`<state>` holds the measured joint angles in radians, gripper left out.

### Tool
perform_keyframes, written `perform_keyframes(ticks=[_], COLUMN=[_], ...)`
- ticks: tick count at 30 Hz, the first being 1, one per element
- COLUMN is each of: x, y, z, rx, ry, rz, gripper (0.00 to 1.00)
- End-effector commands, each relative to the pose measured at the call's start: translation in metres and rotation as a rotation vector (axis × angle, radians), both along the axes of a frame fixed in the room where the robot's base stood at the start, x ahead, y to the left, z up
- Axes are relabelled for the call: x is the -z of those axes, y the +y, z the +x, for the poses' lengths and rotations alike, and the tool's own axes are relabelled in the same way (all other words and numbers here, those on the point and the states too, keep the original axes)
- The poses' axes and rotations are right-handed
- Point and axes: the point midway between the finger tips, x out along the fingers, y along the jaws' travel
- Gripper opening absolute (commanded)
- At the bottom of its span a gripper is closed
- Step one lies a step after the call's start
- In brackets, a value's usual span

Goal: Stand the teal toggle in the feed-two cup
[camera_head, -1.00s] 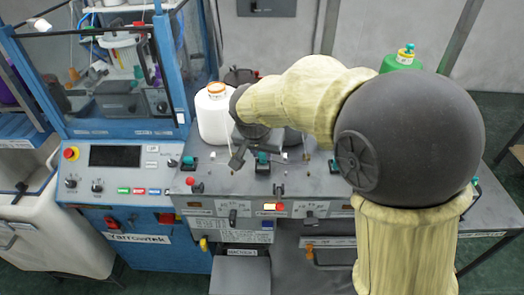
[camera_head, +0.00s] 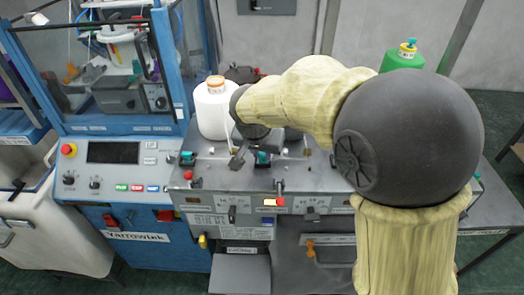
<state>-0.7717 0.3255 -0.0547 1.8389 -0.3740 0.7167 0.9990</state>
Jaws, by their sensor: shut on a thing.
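My gripper (camera_head: 249,158) is pointed down over the middle of the grey machine deck (camera_head: 215,180), its dark fingers small in the picture. A teal toggle (camera_head: 263,157) shows right at the fingers, and the jaws are shut on it. It appears over a small black fitting on the deck, but I cannot tell whether it touches that or is fully upright. The feed-two cup cannot be told apart from the other fittings here, as the hand and arm cover part of this area.
Another teal-topped black fitting (camera_head: 187,158) stands to the left. A white bottle (camera_head: 214,112) with an orange cap stands close behind the gripper. A green bottle (camera_head: 402,60) is at the back right. My arm hides the right deck.

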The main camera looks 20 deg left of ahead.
Motion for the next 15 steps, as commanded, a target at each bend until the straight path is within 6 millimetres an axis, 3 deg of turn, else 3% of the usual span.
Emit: perform_keyframes(ticks=[6, 7, 10, 11, 15], x=[0.0001, 0.0001, 0.0001, 0.0001, 0.0001], y=[0.0000, 0.0000, 0.0000, 0.0000, 0.0000], z=[0.0000, 0.0000, 0.0000, 0.0000, 0.0000], rx=[0.000, 0.000, 0.000, 0.000, 0.000], ry=[0.000, 0.000, 0.000, 0.000, 0.000], rz=[0.000, 0.000, 0.000, 0.000, 0.000], gripper=[0.09, 0.24, 0.44, 0.48, 0.48])
